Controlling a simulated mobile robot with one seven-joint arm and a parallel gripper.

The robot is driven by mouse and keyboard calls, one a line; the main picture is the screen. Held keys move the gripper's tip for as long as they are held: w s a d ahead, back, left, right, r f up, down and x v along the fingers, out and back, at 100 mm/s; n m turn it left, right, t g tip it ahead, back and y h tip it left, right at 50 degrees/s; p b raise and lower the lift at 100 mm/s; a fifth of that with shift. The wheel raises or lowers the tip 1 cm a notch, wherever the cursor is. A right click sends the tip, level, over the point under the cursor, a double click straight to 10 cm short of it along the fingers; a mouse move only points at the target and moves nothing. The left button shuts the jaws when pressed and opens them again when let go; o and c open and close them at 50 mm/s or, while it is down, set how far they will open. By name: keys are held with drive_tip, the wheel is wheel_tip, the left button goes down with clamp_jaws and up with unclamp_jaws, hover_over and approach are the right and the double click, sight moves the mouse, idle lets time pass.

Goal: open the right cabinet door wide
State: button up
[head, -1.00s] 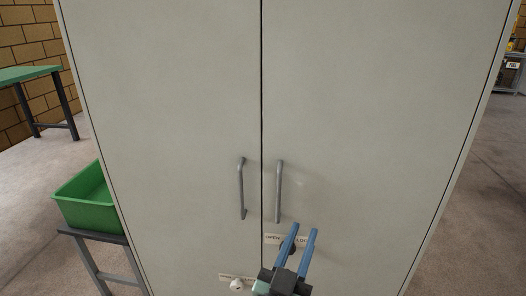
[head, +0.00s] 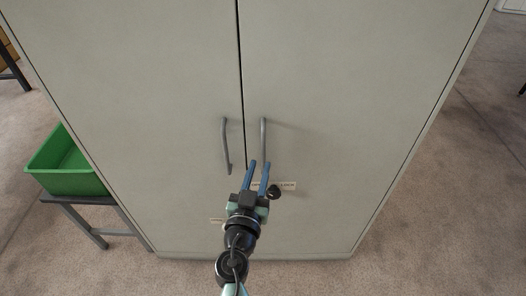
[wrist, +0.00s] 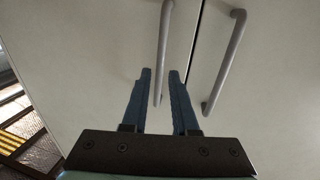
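The right cabinet door (head: 340,95) is pale grey and shut flush with the left door. Its upright grey bar handle (head: 263,136) is beside the centre seam. My gripper (head: 259,164) is open, with blue fingertips at the handle's lower end in the head view. In the wrist view a handle bar (wrist: 163,50) runs between the two fingertips (wrist: 160,72), with a gap visible between the fingers. It appears to be the right door's handle. I cannot tell whether either finger touches it. A dark lock knob (head: 274,191) with a label is just right of the fingers.
The left door (head: 150,90) has a matching handle (head: 226,145) close by, left of my gripper in the head view. A green bin (head: 62,180) on a dark stand (head: 85,203) is left of the cabinet. Carpeted floor (head: 445,190) to the right is clear.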

sight(263, 156)
drive_tip(key=shift+w+d, duration=0.15)
drive_tip(key=shift+w, duration=0.75)
drive_tip(key=shift+w+d, duration=0.2)
drive_tip(key=shift+w, duration=0.75)
drive_tip(key=shift+w+d, duration=0.15)
drive_tip(key=shift+w, duration=0.75)
clamp_jaws()
